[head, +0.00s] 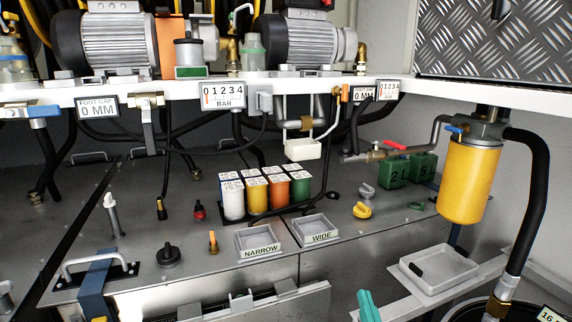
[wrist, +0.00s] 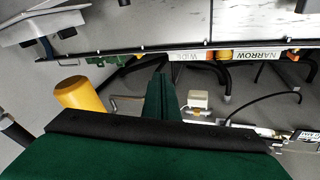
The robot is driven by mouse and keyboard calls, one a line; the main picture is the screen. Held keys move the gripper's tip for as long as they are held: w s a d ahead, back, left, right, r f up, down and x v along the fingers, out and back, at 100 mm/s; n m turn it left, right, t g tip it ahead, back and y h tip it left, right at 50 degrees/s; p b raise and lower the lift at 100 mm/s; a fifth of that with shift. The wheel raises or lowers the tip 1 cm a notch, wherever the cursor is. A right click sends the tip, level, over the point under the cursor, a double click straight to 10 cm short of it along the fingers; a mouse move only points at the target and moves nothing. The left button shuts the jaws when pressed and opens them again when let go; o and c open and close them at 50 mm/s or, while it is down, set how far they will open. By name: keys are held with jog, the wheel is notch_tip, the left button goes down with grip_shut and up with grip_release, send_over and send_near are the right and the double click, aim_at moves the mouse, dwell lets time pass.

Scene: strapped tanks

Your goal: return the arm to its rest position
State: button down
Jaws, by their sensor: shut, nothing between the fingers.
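My gripper (head: 366,304) shows as a teal shape at the bottom edge of the head view, right of centre. Its two fingers are together with nothing between them. In the wrist view the dark green gripper (wrist: 161,98) fills the lower part, with the shut fingers pointing up the picture. The gripper is in front of the bench, apart from the trays and cans. The rest of my arm is out of the head view.
The bench holds the NARROW tray (head: 260,241), the WIDE tray (head: 313,230) and a block of coloured cans (head: 262,192). A yellow cylinder (head: 467,180) hangs at right. A grey tray (head: 438,269) sits on a ledge close to the gripper. A black hose hangs beside it.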

jog(key=s+a+f+g+h, duration=0.15)
jog(key=s+a+f, duration=0.25)
jog(key=s+f, duration=0.55)
jog(key=s+a+f+g+h, duration=0.15)
jog(key=s+a+f, duration=0.4)
jog(key=f, duration=0.65)
jog(key=s+a+f+n+y, duration=0.1)
jog(key=s+a, duration=0.3)
jog(key=s, duration=0.7)
jog(key=s+a+f+n+g+y, duration=0.1)
jog(key=s+a, duration=0.3)
jog(key=s, duration=0.8)
jog(key=shift+a+f+n+y, duration=0.2)
jog(key=shift+n+y, duration=0.1)
jog(key=shift+n, duration=0.4)
